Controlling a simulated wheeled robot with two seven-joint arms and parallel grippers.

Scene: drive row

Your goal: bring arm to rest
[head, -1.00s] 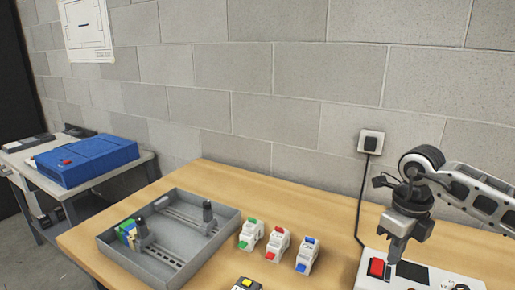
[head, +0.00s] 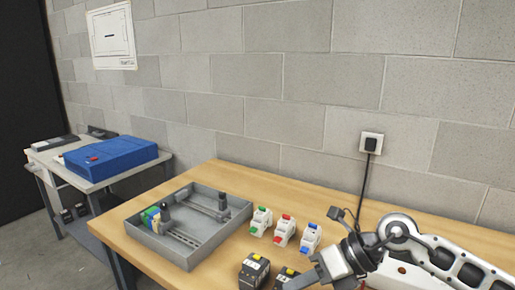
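My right arm (head: 425,255) comes in from the right, low over the front of the wooden table. Its gripper (head: 300,281) points left at the bottom edge of the view, beside a black block with a yellow top (head: 284,274). I cannot tell whether it touches this block. The fingertips are small and partly cut off, so their opening is unclear. My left gripper is out of view.
A grey tray (head: 150,241) with rails and colored pieces stands on the table (head: 285,170). Green, red and blue marked white modules (head: 285,230) stand right of it. Another black block (head: 254,270) is near the front. A blue case (head: 112,156) sits on a side table.

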